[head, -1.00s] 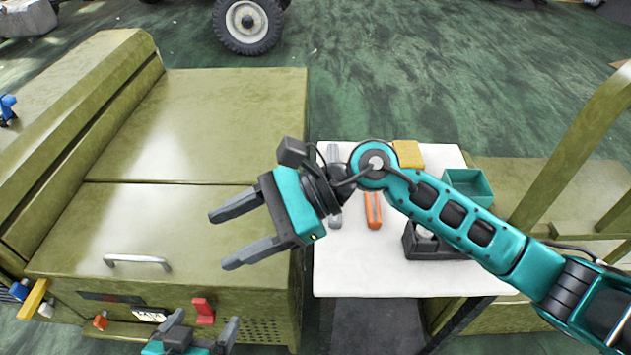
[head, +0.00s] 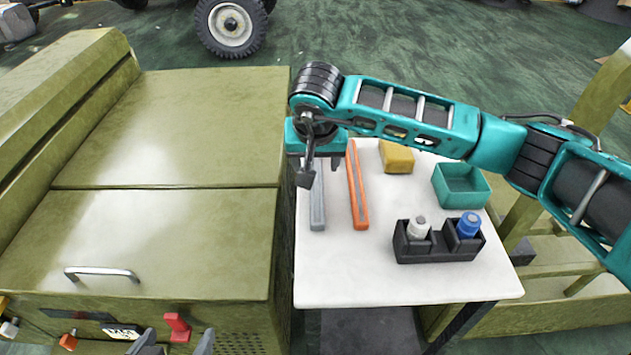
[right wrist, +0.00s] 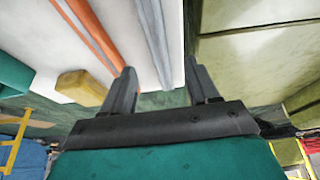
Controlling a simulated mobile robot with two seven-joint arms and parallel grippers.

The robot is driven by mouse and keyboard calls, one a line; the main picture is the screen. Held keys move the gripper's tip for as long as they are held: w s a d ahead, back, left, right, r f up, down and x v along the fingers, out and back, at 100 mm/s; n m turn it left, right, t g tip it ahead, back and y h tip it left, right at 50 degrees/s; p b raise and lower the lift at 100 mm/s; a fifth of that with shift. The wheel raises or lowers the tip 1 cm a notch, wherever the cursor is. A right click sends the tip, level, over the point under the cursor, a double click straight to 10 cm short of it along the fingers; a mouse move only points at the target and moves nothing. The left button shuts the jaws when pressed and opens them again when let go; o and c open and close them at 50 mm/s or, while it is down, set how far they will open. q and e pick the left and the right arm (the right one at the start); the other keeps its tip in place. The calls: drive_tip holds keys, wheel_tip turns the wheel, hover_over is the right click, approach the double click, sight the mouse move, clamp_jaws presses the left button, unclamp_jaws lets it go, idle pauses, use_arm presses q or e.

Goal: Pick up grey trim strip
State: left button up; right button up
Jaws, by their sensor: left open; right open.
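The grey trim strip (head: 317,205) lies lengthwise on the white table (head: 350,275), near its left edge. Its far end is hidden under my right gripper (head: 316,165). That gripper points down over the strip, open and empty. In the right wrist view the grey strip (right wrist: 152,35) runs in line with the gap between the open fingers (right wrist: 162,85). I cannot tell how high above it they are. My left gripper (head: 178,343) is at the bottom edge of the head view, open, only its fingertips showing.
An orange strip (head: 358,195) lies just right of the grey one. A yellow block (head: 397,158), a teal bin (head: 461,184) and a black holder (head: 437,252) with a white and a blue bottle stand further right. A large olive chassis body (head: 160,220) borders the table's left.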

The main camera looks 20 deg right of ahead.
sight(316, 180)
drive_tip(key=b+x, duration=0.1)
drive_tip(key=x, duration=0.5)
drive_tip(key=shift+w+d+f, duration=0.1)
drive_tip(key=shift+w+f, duration=0.05)
drive_tip(key=shift+f, duration=0.05)
drive_tip(key=shift+r, duration=0.1)
clamp_jaws()
